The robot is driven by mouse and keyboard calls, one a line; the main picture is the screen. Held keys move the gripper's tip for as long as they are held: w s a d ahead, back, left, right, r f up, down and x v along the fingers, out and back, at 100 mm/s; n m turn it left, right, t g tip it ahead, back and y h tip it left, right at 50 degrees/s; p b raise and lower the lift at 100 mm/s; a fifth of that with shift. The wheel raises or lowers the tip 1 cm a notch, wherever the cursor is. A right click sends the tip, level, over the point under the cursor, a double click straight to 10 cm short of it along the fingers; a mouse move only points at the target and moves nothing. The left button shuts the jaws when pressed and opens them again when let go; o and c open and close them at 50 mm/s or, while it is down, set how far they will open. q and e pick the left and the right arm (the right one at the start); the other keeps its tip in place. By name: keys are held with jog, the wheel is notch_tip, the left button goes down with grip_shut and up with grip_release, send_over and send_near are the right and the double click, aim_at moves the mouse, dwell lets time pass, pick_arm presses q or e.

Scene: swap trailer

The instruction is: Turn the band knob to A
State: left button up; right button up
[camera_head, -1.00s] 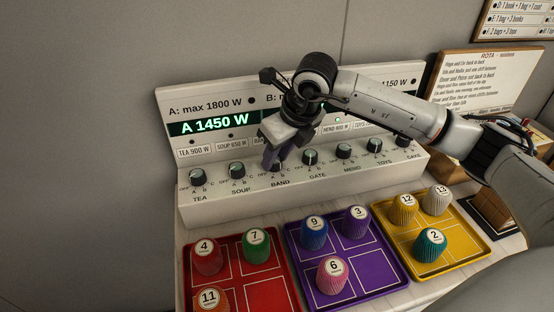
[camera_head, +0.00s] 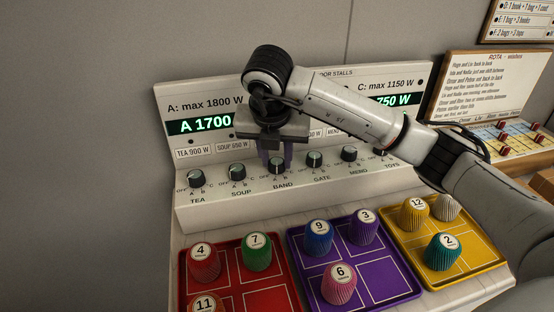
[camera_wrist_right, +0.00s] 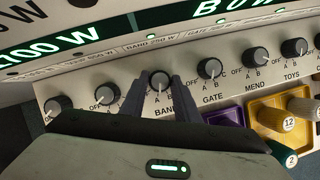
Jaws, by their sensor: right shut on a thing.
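The band knob (camera_head: 277,168) is a dark round knob on the white sloped panel, above the label BAND. It also shows in the wrist view (camera_wrist_right: 159,80). My right gripper (camera_head: 277,157) reaches down to it with one finger on each side, and is shut on it. A white mark on the knob points roughly downward in the wrist view; the fingers partly hide the letters around it. The green display (camera_head: 204,124) reads A 1700. My left gripper is not in view.
Neighbouring knobs are the soup knob (camera_head: 237,172) and the gate knob (camera_head: 314,159). Red (camera_head: 270,300), purple (camera_head: 375,288) and yellow (camera_head: 470,267) trays with numbered pegs lie in front of the panel. A rota board (camera_head: 487,85) stands at the right.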

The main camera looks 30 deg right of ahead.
jog(key=shift+m, duration=0.6)
jog(key=o, duration=1)
jog(key=shift+o, duration=0.2)
jog(key=p+v, duration=0.1)
jog(key=v, duration=0.9)
jog(key=shift+a+p, duration=0.25)
jog(key=shift+p, duration=0.15)
jog(key=shift+r, duration=0.1)
